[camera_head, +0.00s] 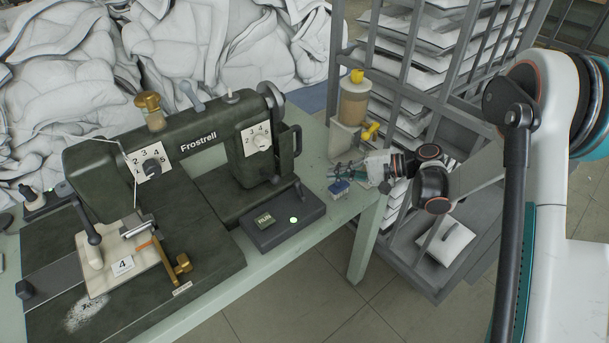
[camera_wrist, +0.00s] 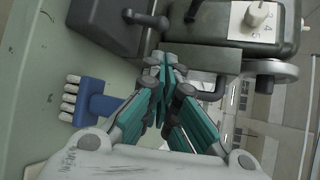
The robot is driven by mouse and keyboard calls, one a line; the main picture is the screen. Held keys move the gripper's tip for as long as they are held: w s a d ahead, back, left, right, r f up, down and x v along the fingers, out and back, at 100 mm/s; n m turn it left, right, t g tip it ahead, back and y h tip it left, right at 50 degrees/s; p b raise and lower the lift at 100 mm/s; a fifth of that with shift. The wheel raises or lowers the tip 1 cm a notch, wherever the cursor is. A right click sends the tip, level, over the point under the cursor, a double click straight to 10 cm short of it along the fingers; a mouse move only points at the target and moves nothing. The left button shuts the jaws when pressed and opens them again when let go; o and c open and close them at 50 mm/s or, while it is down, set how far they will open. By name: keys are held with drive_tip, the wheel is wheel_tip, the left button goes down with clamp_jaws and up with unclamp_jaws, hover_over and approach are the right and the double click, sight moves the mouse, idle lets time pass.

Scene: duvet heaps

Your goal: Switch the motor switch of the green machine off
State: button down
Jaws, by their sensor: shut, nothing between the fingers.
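The dark green sewing machine (camera_head: 190,140), marked "Frostrell", stands on the pale green table. My gripper (camera_head: 333,171) is to the right of the box, above the table's right end, apart from the lever. It also shows in the wrist view (camera_wrist: 166,62), its teal fingers shut and empty.
A blue brush (camera_head: 340,187) with pale bristles lies under my gripper; it also shows in the wrist view (camera_wrist: 95,105). A bottle (camera_head: 354,100) with a yellow top stands behind. A grey rack (camera_head: 425,110) of white folded items borders the table's right. White duvets (camera_head: 150,50) heap behind.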

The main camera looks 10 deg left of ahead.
sight(299, 189)
drive_tip(key=shift+a, duration=0.1)
drive_tip(key=b+x, duration=0.3)
drive_tip(key=x, duration=0.6)
drive_tip(key=shift+a+f, duration=0.15)
drive_tip(key=shift+a, duration=0.2)
drive_tip(key=shift+w, duration=0.15)
drive_tip(key=shift+d, duration=0.1)
